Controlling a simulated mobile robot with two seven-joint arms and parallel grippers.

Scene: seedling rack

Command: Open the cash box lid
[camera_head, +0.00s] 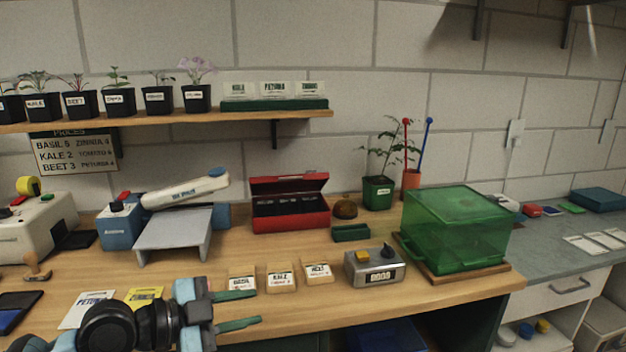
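The red cash box (291,222) stands on the wooden counter near the wall. Its lid (289,184) is raised at the back, and a dark tray with compartments shows inside. My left gripper (258,307) is at the bottom of the view, near the counter's front edge. Its two green fingers point right and are spread apart with nothing between them. It is well in front of the cash box and not touching it. My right gripper is not in view.
Small labelled cards (280,282) stand between my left gripper and the cash box. A grey device with a display (375,268) and a green translucent bin (455,225) are to the right. A blue machine (118,228) and a grey stand (175,235) are left.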

